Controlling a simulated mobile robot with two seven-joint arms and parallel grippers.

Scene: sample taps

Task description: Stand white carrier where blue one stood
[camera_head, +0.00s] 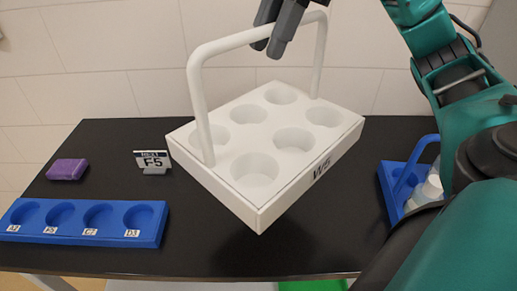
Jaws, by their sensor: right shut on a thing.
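The white carrier (238,205) has an arched handle, several empty round holes and a "W5" label on its front. It hangs above the black table, turned at an angle to the table edge. My right gripper (269,47) is shut on the top of its handle. The blue carrier (392,185) stands on the table at the right with white-capped bottles (429,190) in it. My right arm hides part of it. My left gripper is not in view.
A blue rack (84,238) with several labelled empty holes lies at the table's front left. A purple block (67,169) and a small sign reading "NEXT F5" (153,161) are behind it. The black table (215,258) is bare under the white carrier. A tiled wall stands behind.

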